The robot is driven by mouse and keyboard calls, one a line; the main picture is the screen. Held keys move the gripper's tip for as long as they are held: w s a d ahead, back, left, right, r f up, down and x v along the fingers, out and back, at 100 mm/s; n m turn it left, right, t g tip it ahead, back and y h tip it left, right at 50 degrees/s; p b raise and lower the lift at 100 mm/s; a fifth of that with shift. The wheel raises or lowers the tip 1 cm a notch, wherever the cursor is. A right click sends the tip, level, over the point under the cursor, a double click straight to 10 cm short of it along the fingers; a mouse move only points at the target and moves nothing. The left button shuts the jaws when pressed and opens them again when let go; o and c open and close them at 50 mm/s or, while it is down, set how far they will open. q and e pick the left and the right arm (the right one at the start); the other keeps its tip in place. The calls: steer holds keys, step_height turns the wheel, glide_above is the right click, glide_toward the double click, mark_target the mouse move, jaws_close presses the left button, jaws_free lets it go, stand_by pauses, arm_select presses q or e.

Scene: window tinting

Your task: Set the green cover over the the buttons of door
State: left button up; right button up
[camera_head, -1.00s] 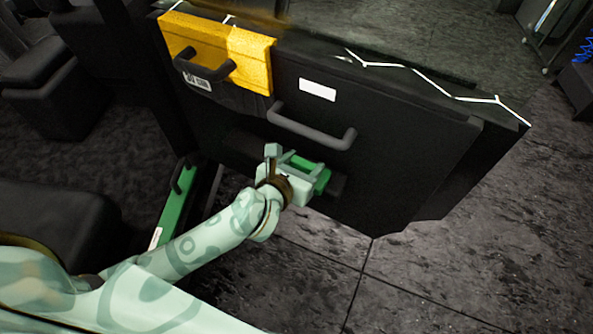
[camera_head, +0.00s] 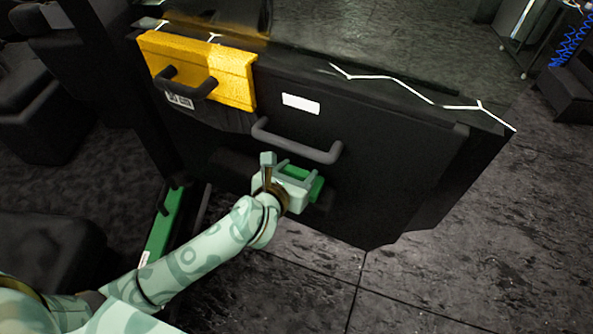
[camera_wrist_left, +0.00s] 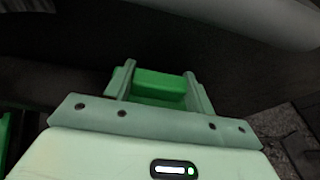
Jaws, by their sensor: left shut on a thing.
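A green cover (camera_head: 317,188) is at the lower part of the black door (camera_head: 400,165), below the grey door handle (camera_head: 297,142). My left gripper (camera_head: 298,172) is shut on it, and its arm comes in from the lower left. In the left wrist view the green cover (camera_wrist_left: 160,84) sits between the two fingers (camera_wrist_left: 160,92) against the dark door panel. The door's buttons cannot be made out; the cover and gripper hide that spot. I cannot tell whether the cover touches the panel. My right gripper is not in view.
A yellow cover (camera_head: 232,78) with a dark handle hangs over the door's upper left edge. A green piece (camera_head: 163,228) with a black handle is low at the left, near the dark seat (camera_head: 45,255). The tiled floor (camera_head: 470,240) at right is clear.

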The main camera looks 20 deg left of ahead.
arm_select(q)
steer(key=shift+f, duration=0.25)
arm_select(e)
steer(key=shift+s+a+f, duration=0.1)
arm_select(q)
steer(key=o, duration=1.1)
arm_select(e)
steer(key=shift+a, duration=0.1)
arm_select(q)
steer(key=p+v, duration=0.7)
steer(key=v, duration=0.9)
steer(key=shift+s+r, duration=0.1)
steer(key=shift+r, duration=0.05)
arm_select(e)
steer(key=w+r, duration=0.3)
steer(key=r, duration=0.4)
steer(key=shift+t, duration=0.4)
arm_select(q)
steer(key=shift+a, duration=0.1)
